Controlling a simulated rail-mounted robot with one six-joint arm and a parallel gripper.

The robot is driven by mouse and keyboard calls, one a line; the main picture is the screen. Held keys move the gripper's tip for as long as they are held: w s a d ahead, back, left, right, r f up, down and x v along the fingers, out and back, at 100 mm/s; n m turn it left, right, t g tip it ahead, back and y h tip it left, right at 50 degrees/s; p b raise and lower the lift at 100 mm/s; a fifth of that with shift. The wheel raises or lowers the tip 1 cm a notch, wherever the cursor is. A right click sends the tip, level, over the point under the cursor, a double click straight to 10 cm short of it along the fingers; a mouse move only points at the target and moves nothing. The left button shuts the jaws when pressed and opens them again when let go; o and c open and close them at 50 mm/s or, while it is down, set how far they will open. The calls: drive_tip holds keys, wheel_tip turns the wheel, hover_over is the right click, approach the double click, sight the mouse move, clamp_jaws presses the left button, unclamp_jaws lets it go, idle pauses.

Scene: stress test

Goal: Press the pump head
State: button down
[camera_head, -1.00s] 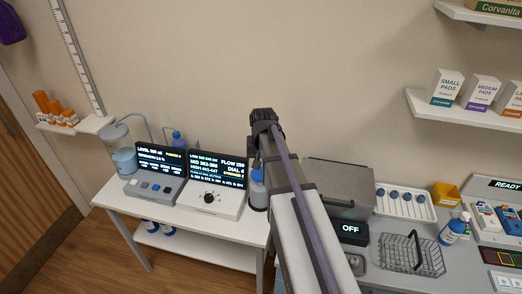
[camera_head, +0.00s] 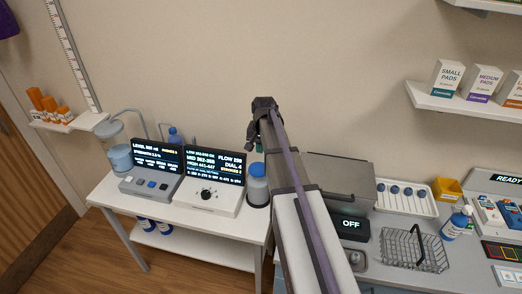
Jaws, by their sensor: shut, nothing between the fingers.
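A short grey canister with a rounded blue top (camera_head: 257,170) stands at the right end of the white side table; this looks like the pump head. My gripper (camera_head: 259,148) points down just above it, with a small gap between them. Its fingers are small and dark with a greenish tip, and they look shut and empty. My arm hides part of the area just right of the canister.
The left display (camera_head: 157,157) and a clear jar with blue liquid (camera_head: 117,157) stand left on the white table (camera_head: 178,218). On the right counter are a grey box (camera_head: 338,175), a wire basket (camera_head: 413,249) and a blue bottle (camera_head: 456,224). Open air surrounds my gripper.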

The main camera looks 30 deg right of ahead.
sight(259, 169)
drive_tip(key=f+b, duration=0.2)
drive_tip(key=f, duration=0.1)
drive_tip(key=f+b, duration=0.2)
drive_tip(key=f, duration=0.1)
drive_tip(key=f+b, duration=0.3)
drive_tip(key=shift+w+a, duration=0.15)
drive_tip(key=shift+w, duration=0.25)
drive_tip(key=shift+r, duration=0.15)
wheel_tip(259, 169, down, 4)
drive_tip(key=b, duration=0.4)
drive_tip(key=shift+s+r, duration=0.2)
drive_tip(key=shift+r, duration=0.05)
